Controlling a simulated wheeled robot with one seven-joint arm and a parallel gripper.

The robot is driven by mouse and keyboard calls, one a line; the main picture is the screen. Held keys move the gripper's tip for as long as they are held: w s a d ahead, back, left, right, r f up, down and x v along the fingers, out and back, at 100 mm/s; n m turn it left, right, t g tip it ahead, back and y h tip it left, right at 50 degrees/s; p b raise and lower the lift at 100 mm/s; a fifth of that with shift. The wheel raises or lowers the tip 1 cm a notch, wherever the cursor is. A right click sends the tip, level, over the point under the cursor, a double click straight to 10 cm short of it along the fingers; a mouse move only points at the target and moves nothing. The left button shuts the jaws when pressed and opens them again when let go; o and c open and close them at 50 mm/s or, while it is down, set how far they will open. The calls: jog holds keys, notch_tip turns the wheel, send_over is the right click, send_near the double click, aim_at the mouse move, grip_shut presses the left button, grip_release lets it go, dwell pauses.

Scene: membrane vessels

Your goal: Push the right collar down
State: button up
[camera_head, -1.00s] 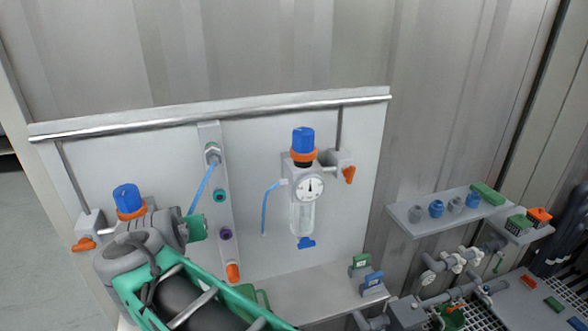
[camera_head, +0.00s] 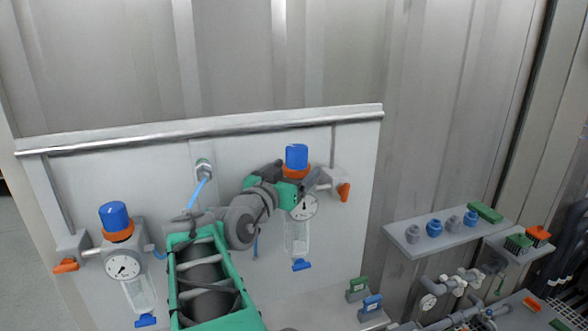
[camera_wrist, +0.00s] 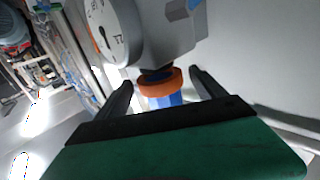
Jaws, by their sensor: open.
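The right regulator has a blue knob (camera_head: 297,155) on top and an orange collar (camera_head: 295,171) just below it. Under them are a round gauge (camera_head: 304,207) and a clear bowl. My gripper (camera_head: 299,177) is at this regulator, partly covering its upper body. In the wrist view, which looks upside down, my gripper (camera_wrist: 162,78) is open, with one dark finger on each side of the orange collar (camera_wrist: 160,83). A visible gap lies between each finger and the collar. The blue knob (camera_wrist: 166,99) is partly hidden behind the gripper's body.
A left regulator with its own blue knob (camera_head: 115,216) and orange collar (camera_head: 117,235) stands on the same panel. An orange lever (camera_head: 344,191) is close to the right of my gripper. A shelf (camera_head: 408,246) with small fittings is further right.

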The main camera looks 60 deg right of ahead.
grip_shut()
dwell(0.8)
